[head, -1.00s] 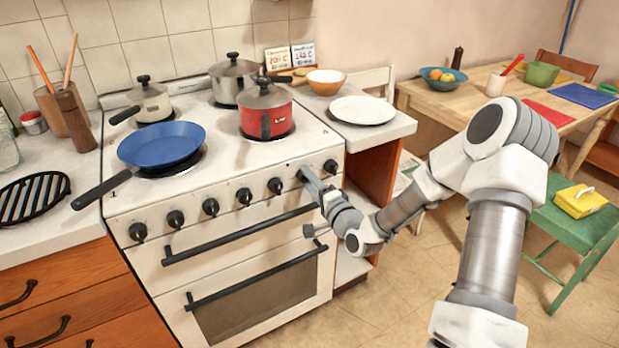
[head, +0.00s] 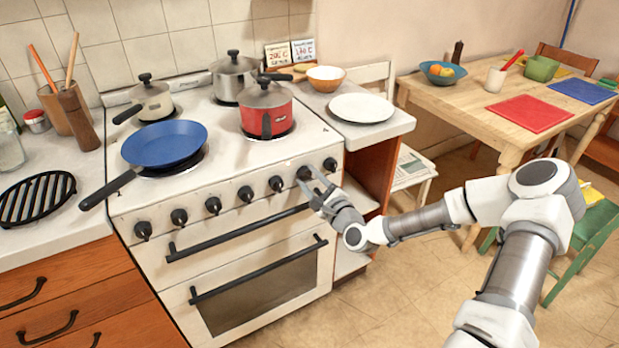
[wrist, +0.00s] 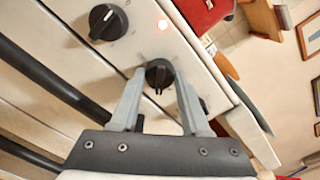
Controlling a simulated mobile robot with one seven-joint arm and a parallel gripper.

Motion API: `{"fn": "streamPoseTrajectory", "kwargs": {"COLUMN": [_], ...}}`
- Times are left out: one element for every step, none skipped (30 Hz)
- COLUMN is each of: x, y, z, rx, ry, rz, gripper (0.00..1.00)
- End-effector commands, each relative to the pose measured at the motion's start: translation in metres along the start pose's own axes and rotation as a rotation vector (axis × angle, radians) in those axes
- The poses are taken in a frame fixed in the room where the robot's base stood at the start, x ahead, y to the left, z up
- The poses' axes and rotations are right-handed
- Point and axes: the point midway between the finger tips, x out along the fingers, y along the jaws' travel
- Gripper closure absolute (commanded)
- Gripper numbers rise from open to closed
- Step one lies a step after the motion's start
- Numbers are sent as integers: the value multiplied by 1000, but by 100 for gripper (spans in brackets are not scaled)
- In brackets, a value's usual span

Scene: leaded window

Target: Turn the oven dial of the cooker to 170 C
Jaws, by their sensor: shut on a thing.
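The white cooker (head: 135,200) has a row of black dials along its front panel. My gripper (head: 310,178) is at the second dial from the right (head: 304,172). In the wrist view, my gripper (wrist: 159,78) has a fingertip on each side of this black dial (wrist: 159,73) and is shut on it. The dial's pointer side faces toward my palm. Scale markings around it are too small to read, so I cannot tell its setting. No label shows which dial is the oven's.
A lit lamp (wrist: 163,24) glows on the panel near the dial. Another dial (wrist: 108,21) is close by. Below are oven handles (head: 258,268). A blue pan (head: 164,143) and red pot (head: 266,118) stand on top.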

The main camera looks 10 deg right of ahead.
Motion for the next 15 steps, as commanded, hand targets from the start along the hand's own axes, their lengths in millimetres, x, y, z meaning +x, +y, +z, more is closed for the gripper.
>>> {"fn": "streamPoseTrajectory", "kwargs": {"x": [0,0,0,0,0,0,0,0,0,0,0,0,0,0,0], "y": [-2,-2,-2,-2,-2,-2,-2,-1,-2,-2,-2,-1,-1,-2,-2], "z": [0,-1,-1,0,-1,-1,0,-1,-1,0,0,0,0,0,0], "rx": [46,71,104,128,151,181,202,221,246,264,280,299,313,326,342], "ry": [0,0,0,-1,0,0,-1,-1,-1,-1,-2,-2,-1,-2,-2], "rz": [-6,-6,-6,-6,-5,-6,-6,-5,-5,-6,-6,-5,-4,-5,-5], "gripper": [100,100,100,100,100,100,100,100,100,100,100,100,100,100,100]}}
